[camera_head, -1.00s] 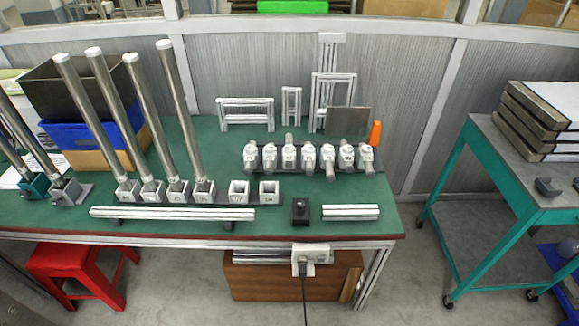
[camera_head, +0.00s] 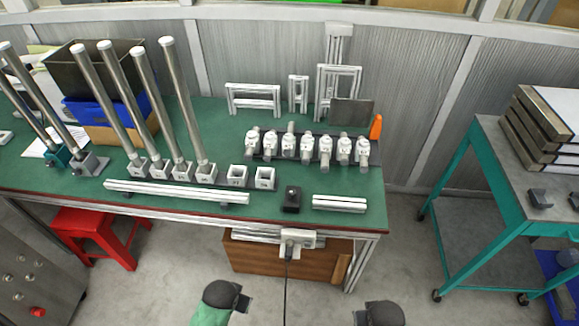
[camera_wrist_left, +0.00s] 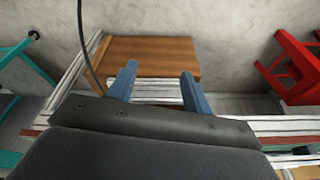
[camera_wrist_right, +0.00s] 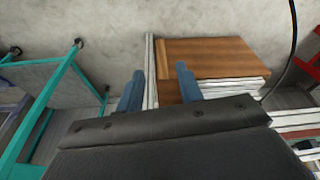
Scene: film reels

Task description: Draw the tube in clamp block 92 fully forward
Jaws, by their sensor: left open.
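A row of several white clamp blocks (camera_head: 307,147) stands on a dark base toward the back right of the green bench. Short grey tubes pass through them. The third block from the left has its tube (camera_head: 291,126) standing out at the back; some others show ends at the front. The block numbers are too small to read, so I cannot tell which is 92. My left gripper (camera_head: 240,302) is low in front of the bench, open and empty in the left wrist view (camera_wrist_left: 160,72). My right gripper (camera_head: 361,316) is likewise low, open and empty in the right wrist view (camera_wrist_right: 160,72).
Tall leaning tubes (camera_head: 152,95) in square holders stand at the left. A white rail (camera_head: 175,191), a black block (camera_head: 291,200) and a short rail (camera_head: 338,203) lie along the front. An orange cone-like thing (camera_head: 376,127) stands right of the row. A teal trolley (camera_head: 480,165) is at the right.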

